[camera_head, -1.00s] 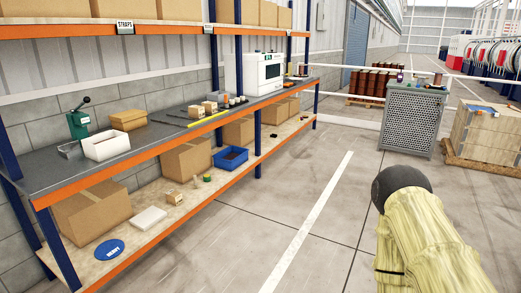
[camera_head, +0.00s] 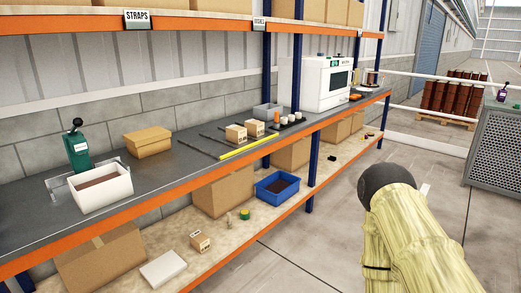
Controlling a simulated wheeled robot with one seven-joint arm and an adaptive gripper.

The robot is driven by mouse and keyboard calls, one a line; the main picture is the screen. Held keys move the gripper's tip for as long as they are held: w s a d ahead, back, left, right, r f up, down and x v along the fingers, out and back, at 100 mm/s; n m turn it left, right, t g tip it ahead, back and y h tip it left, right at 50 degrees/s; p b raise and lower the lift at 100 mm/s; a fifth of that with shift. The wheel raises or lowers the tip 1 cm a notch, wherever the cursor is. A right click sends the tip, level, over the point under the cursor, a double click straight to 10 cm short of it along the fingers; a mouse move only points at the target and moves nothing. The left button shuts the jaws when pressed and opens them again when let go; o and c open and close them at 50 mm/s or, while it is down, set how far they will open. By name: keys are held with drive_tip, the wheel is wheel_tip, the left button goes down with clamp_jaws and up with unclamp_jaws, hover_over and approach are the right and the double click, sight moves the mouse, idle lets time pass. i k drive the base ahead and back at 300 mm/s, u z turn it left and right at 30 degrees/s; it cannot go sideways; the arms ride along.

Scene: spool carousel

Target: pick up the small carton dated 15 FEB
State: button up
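Two small brown cartons stand side by side on the grey bench top, a left one (camera_head: 236,133) and a right one (camera_head: 255,128). A third small carton (camera_head: 200,241) sits on the lower shelf, below the bench. Marks show on the cartons, but I cannot read any date, so I cannot tell which is dated 15 FEB. My arm, in a pale yellow sleeve with a dark rounded end, fills the lower right. My gripper is not seen.
A yellow bar (camera_head: 248,147) lies in front of the bench cartons. A white bin (camera_head: 103,188), a tan box (camera_head: 148,141), a green press (camera_head: 78,148) and a white machine (camera_head: 322,83) stand on the bench. A blue tray (camera_head: 277,187) is below. Floor (camera_head: 310,240) before the shelving is clear.

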sight(255, 128)
drive_tip(key=u, duration=0.1)
drive_tip(key=i, duration=1.2)
drive_tip(key=u, duration=0.05)
